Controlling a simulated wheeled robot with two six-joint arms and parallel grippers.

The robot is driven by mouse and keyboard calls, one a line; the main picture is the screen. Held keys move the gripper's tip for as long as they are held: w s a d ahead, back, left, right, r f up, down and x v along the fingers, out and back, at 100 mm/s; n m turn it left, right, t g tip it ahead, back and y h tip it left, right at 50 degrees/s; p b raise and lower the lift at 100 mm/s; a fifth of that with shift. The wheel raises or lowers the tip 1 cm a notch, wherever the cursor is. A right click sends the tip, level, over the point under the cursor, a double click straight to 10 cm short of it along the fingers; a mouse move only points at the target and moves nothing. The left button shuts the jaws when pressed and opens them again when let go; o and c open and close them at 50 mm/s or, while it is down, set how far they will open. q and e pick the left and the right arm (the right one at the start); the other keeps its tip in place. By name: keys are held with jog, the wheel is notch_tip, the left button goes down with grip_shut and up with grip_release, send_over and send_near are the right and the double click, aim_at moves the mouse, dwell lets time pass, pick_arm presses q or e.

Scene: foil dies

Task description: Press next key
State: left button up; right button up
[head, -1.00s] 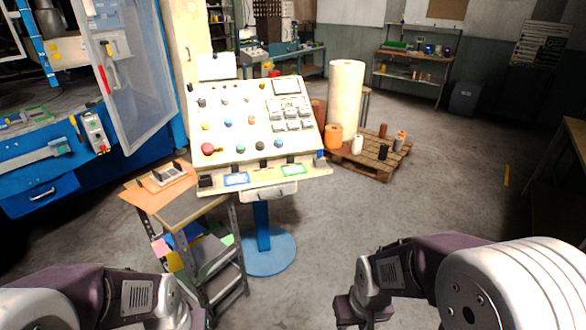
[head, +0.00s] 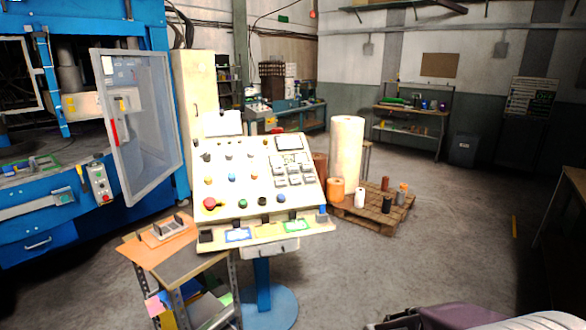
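A slanted, cream-coloured control panel (head: 245,189) stands on a blue post with a round base (head: 268,306). It carries several coloured knobs and a large red button (head: 210,203) at its lower left. A block of grey keys (head: 294,175) sits below a small screen (head: 289,143) on its right side. The keys' labels are too small to read. Neither gripper shows in the head view. Only a part of my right arm is visible at the bottom right, well apart from the panel.
A small shelf cart (head: 181,260) stands close to the panel's left. A blue machine with an open clear door (head: 148,140) is further left. A wooden pallet (head: 370,213) with rolls stands behind right. The floor (head: 420,270) at the right is clear.

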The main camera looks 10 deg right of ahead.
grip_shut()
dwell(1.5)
